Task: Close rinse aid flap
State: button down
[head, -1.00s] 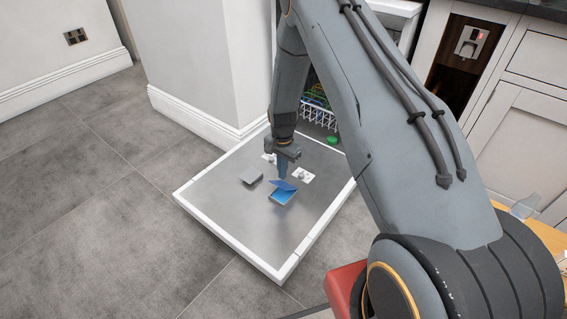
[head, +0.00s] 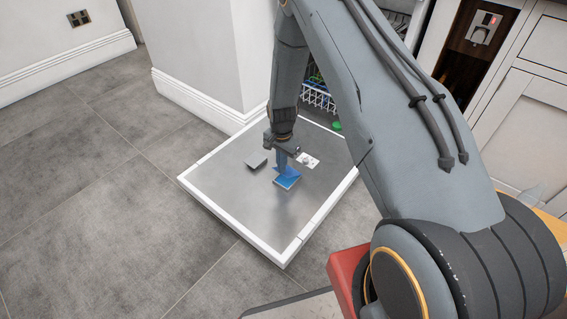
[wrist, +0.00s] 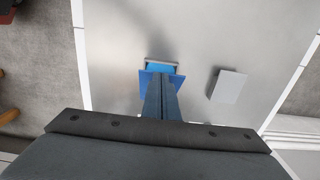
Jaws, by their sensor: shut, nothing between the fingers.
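The rinse aid flap is a dark blue plate at a small compartment in the lowered dishwasher door. In the head view the flap (head: 281,169) shows just beside my gripper's tips, with the brighter blue compartment (head: 288,182) in front of it. In the wrist view the flap (wrist: 147,83) spreads either side of my fingers, and a strip of the grey-rimmed compartment (wrist: 162,66) shows past it. The flap does not cover the compartment fully. My gripper (wrist: 160,78) is shut and empty, its tips at the flap; the contact itself is hidden.
The steel inner door (head: 235,205) with a white edge lies low above the tiled floor. A raised grey lid (head: 257,162) sits left of the compartment, and it also shows in the wrist view (wrist: 228,86). A white wall corner stands behind; a dish rack (head: 318,96) is behind my arm.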

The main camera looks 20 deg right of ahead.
jog(key=a+f, duration=0.1)
jog(key=s+a+f, duration=0.1)
jog(key=f, duration=0.1)
jog(key=s+a+f, duration=0.1)
jog(key=f, duration=0.1)
jog(key=shift+s+a+f, duration=0.1)
jog(key=shift+s, duration=0.05)
jog(key=shift+s+a+f, duration=0.1)
jog(key=shift+a+f, duration=0.05)
jog(key=shift+f, duration=0.45)
jog(key=shift+s+a+f, duration=0.1)
jog(key=shift+a+f, duration=0.05)
jog(key=shift+f, duration=0.45)
jog(key=shift+r+p, duration=0.65)
jog(key=shift+r, duration=0.45)
jog(key=s+a+r+p, duration=0.2)
jog(key=r, duration=0.3)
jog(key=s+a+r+p, duration=0.1)
jog(key=a+r+p, duration=0.1)
jog(key=r, duration=0.4)
jog(key=shift+s+a, duration=0.35)
jog(key=shift+a, duration=0.25)
